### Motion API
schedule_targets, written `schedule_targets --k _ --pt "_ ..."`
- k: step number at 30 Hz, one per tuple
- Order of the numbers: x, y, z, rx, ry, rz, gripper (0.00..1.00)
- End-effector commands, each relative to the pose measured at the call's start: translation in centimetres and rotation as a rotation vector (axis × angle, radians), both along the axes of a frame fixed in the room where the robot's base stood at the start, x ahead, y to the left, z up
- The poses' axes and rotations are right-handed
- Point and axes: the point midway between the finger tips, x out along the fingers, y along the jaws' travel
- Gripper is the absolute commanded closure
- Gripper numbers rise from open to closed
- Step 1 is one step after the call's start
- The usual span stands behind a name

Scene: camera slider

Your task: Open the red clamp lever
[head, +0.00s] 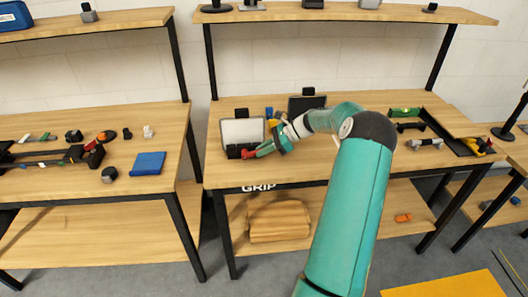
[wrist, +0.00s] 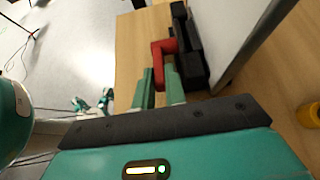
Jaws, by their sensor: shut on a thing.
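The red clamp lever (wrist: 164,50) is a bent red piece on the side of a black clamp body (wrist: 188,48) in the wrist view. My gripper (wrist: 160,76) has its two teal fingers closed around the lower end of the lever. In the head view the lever (head: 246,154) is a small red spot at my gripper's (head: 256,152) fingertips, low in front of a pale panel (head: 243,131) with a dark frame. The black body (head: 234,152) shows just left of it. The fingers hide part of the lever's end.
The pale panel (wrist: 240,35) stands close to the right of the clamp in the wrist view, with a yellow round part (wrist: 309,115) lower right. In the head view, a dark screen (head: 306,104) stands behind my arm. Bare wooden bench top (head: 222,176) lies in front.

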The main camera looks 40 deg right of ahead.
Motion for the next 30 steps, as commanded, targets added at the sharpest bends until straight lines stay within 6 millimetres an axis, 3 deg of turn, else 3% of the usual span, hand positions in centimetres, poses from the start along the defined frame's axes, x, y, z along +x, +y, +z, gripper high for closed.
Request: schedule_targets --k 15,16,17,30 --pt "0.1 0.3 0.5 -0.080 0.057 0.000 1.00" --pt "0.1 0.3 0.4 -0.080 0.057 0.000 0.81" --pt "0.1 0.3 0.4 -0.080 0.057 0.000 0.78" --pt "-0.4 -0.6 1.4 -0.082 0.054 -0.003 0.78"
